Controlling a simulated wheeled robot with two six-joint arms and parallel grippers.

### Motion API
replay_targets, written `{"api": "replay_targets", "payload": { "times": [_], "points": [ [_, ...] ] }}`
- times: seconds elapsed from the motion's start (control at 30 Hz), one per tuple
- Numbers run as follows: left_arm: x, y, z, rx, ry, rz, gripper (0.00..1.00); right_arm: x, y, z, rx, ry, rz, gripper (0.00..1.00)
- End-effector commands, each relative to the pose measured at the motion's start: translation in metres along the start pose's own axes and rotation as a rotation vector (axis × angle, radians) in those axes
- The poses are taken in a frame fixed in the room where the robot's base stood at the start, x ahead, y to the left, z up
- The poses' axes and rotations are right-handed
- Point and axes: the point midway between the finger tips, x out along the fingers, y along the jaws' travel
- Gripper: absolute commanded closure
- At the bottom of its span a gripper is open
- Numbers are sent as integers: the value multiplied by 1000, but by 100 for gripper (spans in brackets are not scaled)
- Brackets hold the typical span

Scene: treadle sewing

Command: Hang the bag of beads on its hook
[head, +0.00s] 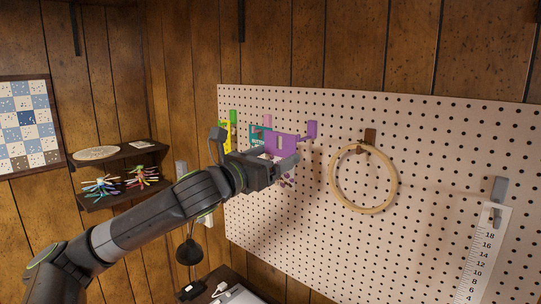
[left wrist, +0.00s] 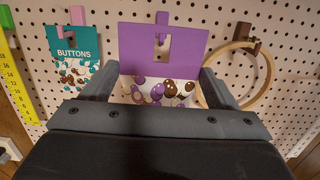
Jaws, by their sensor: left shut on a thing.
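The bag of beads has a purple header card (head: 284,143) with a slot, and a clear lower part with purple and brown beads (left wrist: 160,90). My left gripper (head: 275,172) is shut on the bag just below the card; its fingers flank the bag in the left wrist view (left wrist: 158,90). The bag is upright, close to the pegboard (head: 430,190). A purple hook (head: 311,130) shows at the card's right end in the head view. In the left wrist view a light purple hook piece (left wrist: 162,20) lines up with the slot; I cannot tell whether it passes through. My right gripper is out of view.
A teal buttons packet (left wrist: 76,60) hangs left of the bag, with a yellow tape or ruler (left wrist: 22,88) farther left. A wooden hoop (head: 333,185) hangs right of it. A long ruler (head: 484,255) hangs far right. Bare pegboard lies between hoop and ruler.

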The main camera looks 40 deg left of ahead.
Motion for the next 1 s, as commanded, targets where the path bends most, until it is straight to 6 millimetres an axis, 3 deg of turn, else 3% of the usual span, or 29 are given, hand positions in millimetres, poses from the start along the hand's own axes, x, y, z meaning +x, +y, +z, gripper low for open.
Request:
{"api": "replay_targets", "payload": {
  "times": [0.27,1.0],
  "points": [
    [15,0,2,-5,-2,-1,41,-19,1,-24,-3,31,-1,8],
    [57,-2,-8,-4,-1,-2,41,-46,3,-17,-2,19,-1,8]
  ]
}}
